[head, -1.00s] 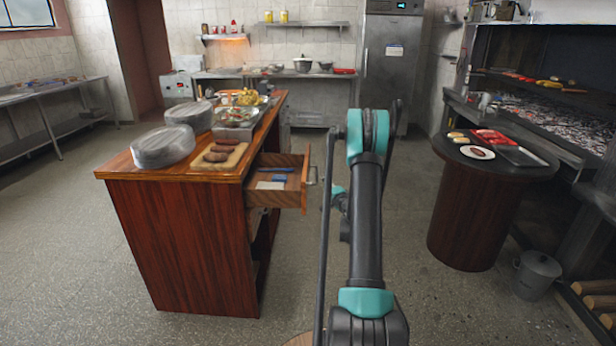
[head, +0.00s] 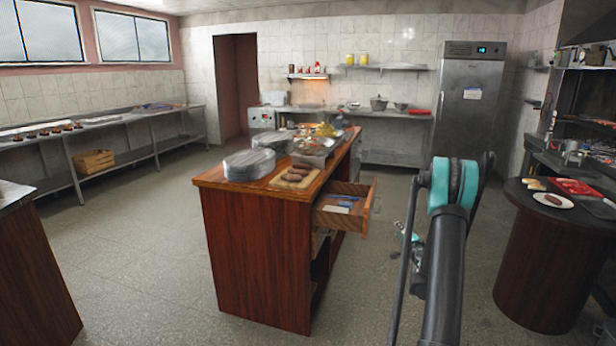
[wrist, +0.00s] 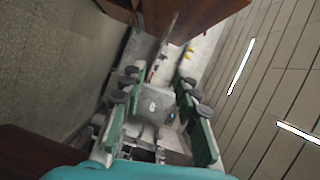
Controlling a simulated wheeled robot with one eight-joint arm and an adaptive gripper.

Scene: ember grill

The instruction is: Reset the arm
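My arm stands at the right of the head view, its dark links and teal joint (head: 453,186) upright in front of the floor. Small teal and dark parts show low behind it, but I cannot clearly make out my gripper there. In the wrist view my gripper (wrist: 158,82) has its two green-sided fingers apart, with a gap between them. I see nothing held in it. The wrist picture is tilted, with wood and floor at the left and a tiled surface at the right.
A wooden island (head: 262,255) stands in the middle with its drawer (head: 340,216) pulled open. It bears trays, sausages on a board (head: 295,177) and food. A round dark table (head: 546,262) stands at the right, near the grill. A steel fridge (head: 470,120) is behind. Floor at the left is clear.

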